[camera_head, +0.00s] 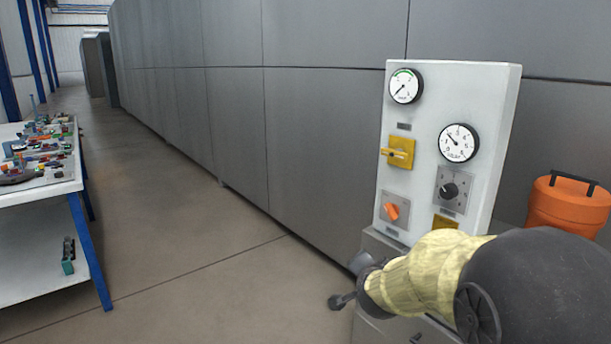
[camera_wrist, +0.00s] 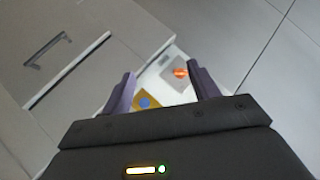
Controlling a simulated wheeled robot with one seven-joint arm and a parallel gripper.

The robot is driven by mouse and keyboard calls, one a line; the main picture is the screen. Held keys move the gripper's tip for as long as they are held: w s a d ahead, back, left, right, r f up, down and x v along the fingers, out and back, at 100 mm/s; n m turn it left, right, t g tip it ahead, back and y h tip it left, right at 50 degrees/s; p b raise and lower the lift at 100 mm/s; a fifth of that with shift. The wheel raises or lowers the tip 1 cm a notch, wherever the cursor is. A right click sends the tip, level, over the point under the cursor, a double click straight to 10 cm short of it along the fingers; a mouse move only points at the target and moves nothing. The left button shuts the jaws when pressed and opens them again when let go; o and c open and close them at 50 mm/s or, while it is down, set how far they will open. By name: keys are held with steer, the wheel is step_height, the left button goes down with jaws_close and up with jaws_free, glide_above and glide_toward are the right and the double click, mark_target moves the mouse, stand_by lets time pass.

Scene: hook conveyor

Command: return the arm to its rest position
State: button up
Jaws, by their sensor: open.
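My gripper (camera_wrist: 162,92) shows in the wrist view with its two fingers apart and nothing between them. Beyond the fingers are the lower part of a white control panel, an orange knob (camera_wrist: 180,72) on a grey plate and a blue round button (camera_wrist: 144,102) on a yellow plate. In the head view my arm reaches in from the lower right, in front of the panel's lower edge. The gripper's fingers cannot be made out clearly there.
The control panel (camera_head: 427,150) with gauges and knobs stands on a grey cabinet. An orange canister (camera_head: 568,207) is right of it. A table (camera_head: 40,200) with many small parts is at the left. The floor (camera_head: 200,230) between is clear, along a grey wall (camera_head: 300,120).

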steer(key=s+f+n+g+y, duration=0.1)
steer(key=s+f+n+g, duration=0.45)
steer(key=s, duration=0.55)
steer(key=s+f+n+g+y, duration=0.1)
steer(key=s+f+n+g, duration=0.5)
steer(key=s, duration=0.6)
step_height(320, 180, up, 26)
steer(key=t+p, duration=0.2)
steer(key=p, duration=2.5)
steer(key=shift+d+m+p, duration=0.25)
steer(key=shift+m+p, duration=0.05)
steer(key=shift+m, duration=0.15)
